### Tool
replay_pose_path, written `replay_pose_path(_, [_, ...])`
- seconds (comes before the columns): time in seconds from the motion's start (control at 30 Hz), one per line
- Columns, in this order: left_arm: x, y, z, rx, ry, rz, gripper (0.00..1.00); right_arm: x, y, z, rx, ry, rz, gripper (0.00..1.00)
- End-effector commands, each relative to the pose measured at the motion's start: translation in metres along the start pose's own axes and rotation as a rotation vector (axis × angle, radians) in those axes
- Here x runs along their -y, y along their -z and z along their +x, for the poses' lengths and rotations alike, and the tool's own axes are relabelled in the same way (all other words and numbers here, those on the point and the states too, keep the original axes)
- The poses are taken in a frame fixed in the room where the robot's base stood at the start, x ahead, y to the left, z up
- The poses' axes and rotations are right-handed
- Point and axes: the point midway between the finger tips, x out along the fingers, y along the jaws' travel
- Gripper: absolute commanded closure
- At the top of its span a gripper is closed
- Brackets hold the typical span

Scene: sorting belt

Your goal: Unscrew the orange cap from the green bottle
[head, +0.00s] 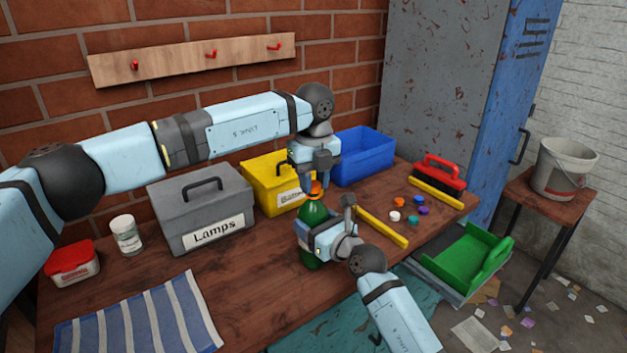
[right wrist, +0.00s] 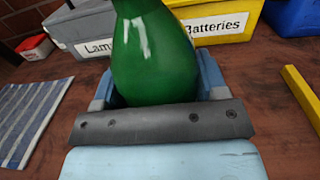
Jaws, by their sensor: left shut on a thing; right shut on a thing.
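The green bottle (head: 312,217) stands upright on the wooden table; its body also fills the middle of the right wrist view (right wrist: 152,60). The orange cap (head: 315,187) is at the top of the bottle, partly hidden by my left gripper (head: 315,181). My left gripper comes down from above and is shut on the cap. My right gripper (head: 309,240) is shut around the bottle's body from the front right, with a finger on each side in the right wrist view. Whether the cap still touches the bottle's neck is too small to tell.
A grey Lamps box (head: 165,206), a yellow Batteries box (head: 262,200) and a blue bin (head: 362,160) line the back. Several coloured caps (head: 394,216) and a yellow bar (head: 384,229) lie to the right. A striped cloth (head: 140,320) lies front left.

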Motion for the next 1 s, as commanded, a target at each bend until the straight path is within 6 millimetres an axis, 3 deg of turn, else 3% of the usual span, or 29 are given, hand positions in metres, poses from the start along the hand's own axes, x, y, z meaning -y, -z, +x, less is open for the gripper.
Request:
replay_pose_path(0.43, [0.0,0.0,-0.002,0.0,0.0,0.001,0.99,0.0,0.0,0.0,0.0,0.0,0.0,1.0])
replay_pose_path(1.0, [0.0,0.0,-0.021,0.001,0.0,0.002,0.99,0.0,0.0,0.0,0.0,0.0,0.0,1.0])
